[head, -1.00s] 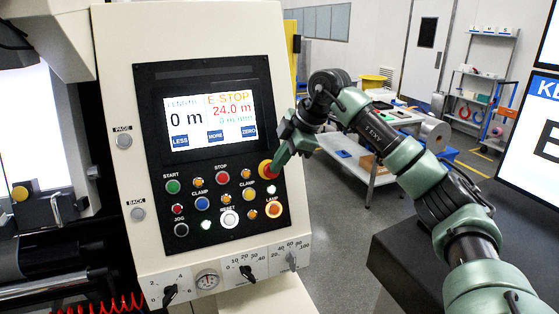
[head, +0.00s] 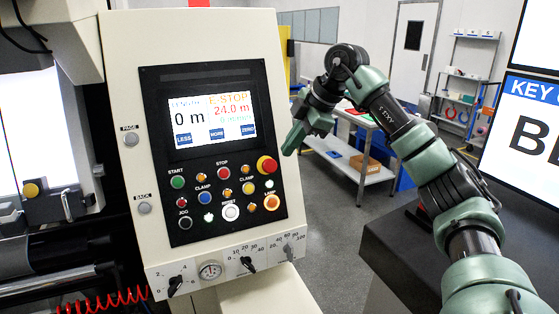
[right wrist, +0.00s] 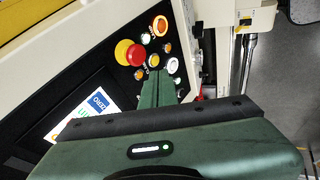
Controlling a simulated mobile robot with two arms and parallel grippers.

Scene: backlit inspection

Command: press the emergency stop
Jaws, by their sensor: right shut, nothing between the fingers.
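The emergency stop is a red mushroom button on a yellow base (head: 267,165), at the upper right of the button panel in the head view. It also shows in the right wrist view (right wrist: 128,53), left of the fingertips. The screen (head: 213,120) above the buttons reads E-STOP in orange. My right gripper (head: 287,152) is shut and empty, just right of the panel's edge in the head view. A gap shows between its fingertips and the red button. In the right wrist view its green fingers (right wrist: 157,75) point toward the panel. My left gripper is not in view.
Several coloured buttons, including a green START button (head: 177,182) and an orange LAMP button (head: 271,202), sit close below and beside the stop. Knobs (head: 246,264) and a gauge line the lower ledge. A white cart (head: 345,165) stands behind my right arm.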

